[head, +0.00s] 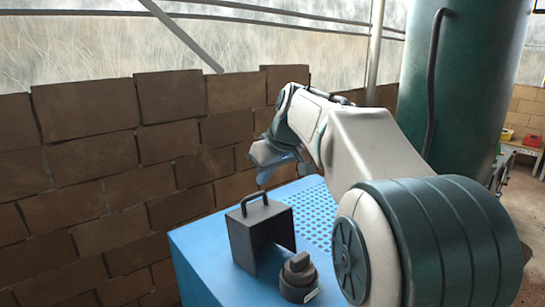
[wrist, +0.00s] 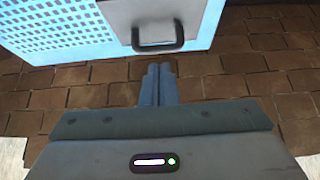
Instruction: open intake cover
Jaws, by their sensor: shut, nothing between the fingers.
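A dark grey cover (head: 258,236) with a bar handle (head: 254,200) on its top stands on a blue box (head: 200,262). It looks like a bent, hood-like plate with an open side. In the wrist view the cover (wrist: 168,12) is a grey plate, with its dark handle (wrist: 158,46) at the near edge. My gripper (head: 263,184) is near the wall, just above and beyond the handle in the head view. In the wrist view its fingers (wrist: 158,72) are together and empty, pointing at the handle, with a visible gap between. Whether the cover is hinged cannot be seen.
A dark round fitting (head: 298,280) sits on the box beside the cover. The box top has a perforated area (head: 314,212). A brown block wall (head: 110,180) runs close behind. A large green tank (head: 460,90) stands at the right.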

